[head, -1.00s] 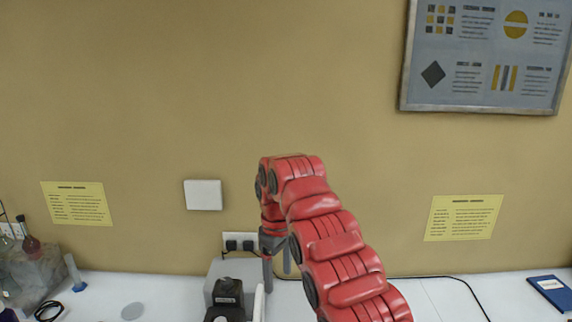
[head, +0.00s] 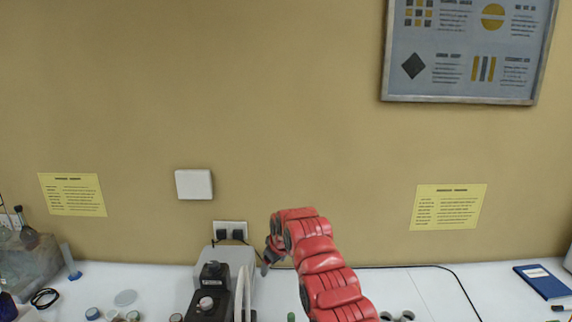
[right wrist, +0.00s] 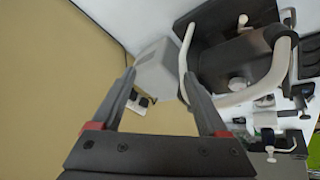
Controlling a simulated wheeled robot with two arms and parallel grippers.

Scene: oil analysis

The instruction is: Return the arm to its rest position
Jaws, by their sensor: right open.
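My right arm (head: 325,272), red and segmented, reaches up from the bottom of the head view. Its gripper (head: 266,262) is mostly hidden behind the arm's bent end, just right of a grey and black instrument (head: 213,285) on the white table. In the right wrist view the gripper (right wrist: 160,72) has its two dark fingers spread wide with nothing between them. The instrument's white curved handles (right wrist: 186,60) and dark body show beyond the fingers, to their right. My left arm and gripper are not in view.
The white table (head: 435,290) runs along a tan wall with a socket (head: 230,231). A black cable (head: 455,278) and a blue book (head: 542,281) lie at the right.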

